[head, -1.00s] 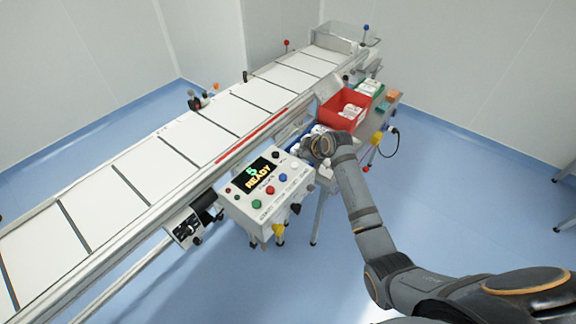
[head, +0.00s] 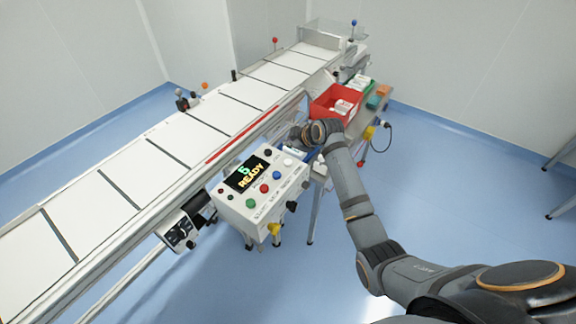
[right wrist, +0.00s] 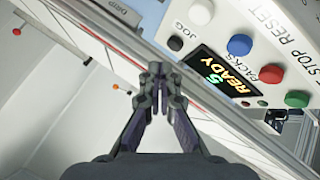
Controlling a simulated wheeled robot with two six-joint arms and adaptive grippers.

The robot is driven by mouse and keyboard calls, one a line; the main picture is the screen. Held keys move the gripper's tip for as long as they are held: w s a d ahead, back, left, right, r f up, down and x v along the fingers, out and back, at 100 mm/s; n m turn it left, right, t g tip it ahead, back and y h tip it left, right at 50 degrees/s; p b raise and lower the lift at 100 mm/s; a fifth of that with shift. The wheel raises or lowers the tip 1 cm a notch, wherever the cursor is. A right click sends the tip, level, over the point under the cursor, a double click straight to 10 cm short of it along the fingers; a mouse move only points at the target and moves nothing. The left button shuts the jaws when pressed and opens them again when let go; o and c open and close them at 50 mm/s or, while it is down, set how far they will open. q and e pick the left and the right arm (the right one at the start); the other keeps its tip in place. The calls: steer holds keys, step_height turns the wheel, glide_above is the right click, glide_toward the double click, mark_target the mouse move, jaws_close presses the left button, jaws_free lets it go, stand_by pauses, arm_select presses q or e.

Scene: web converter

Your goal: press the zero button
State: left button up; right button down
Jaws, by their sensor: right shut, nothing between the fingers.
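The control box (head: 240,209) stands beside the conveyor, with a screen (head: 247,176) reading "5 READY". Its sloped face has a green button (head: 251,203), a red button (head: 264,188), a blue button (head: 276,174) and a white button (head: 288,162) in a row. In the right wrist view the white button (right wrist: 200,12) is at the top edge; STOP, RESET and JOG labels are readable, but I cannot read a zero label. My right gripper (right wrist: 160,75) is shut and empty, apart from the buttons. In the head view it is just beyond the box, partly hidden by its wrist.
The conveyor (head: 153,152) runs diagonally along the box's far side. A red bin (head: 328,107) with white packs stands beyond my right gripper. A black knob (right wrist: 175,43) sits near the screen. Blue floor in front of the box is open.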

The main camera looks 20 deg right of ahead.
steer(key=b, duration=0.4)
glide_above(286, 160)
steer(key=s, duration=0.2)
steer(key=f, duration=0.4)
steer(key=shift+w+d+f, duration=0.1)
steer(key=shift+d+f, duration=0.2)
steer(key=shift+d, duration=0.1)
steer(key=shift+f, duration=0.85)
arm_select(q)
step_height(286, 160, down, 5)
steer(key=shift+f, duration=0.1)
arm_select(e)
steer(key=shift+f, duration=0.45)
arm_select(q)
steer(key=shift+f+b, duration=0.3)
steer(key=shift+b, duration=0.05)
arm_select(e)
steer(key=shift+f, duration=0.65)
arm_select(q)
steer(key=shift+r, duration=0.15)
arm_select(e)
steer(key=shift+r, duration=0.1)
arm_select(q)
steer(key=shift+r+p, duration=1)
steer(key=shift+p, duration=0.15)
arm_select(e)
steer(key=shift+r, duration=1)
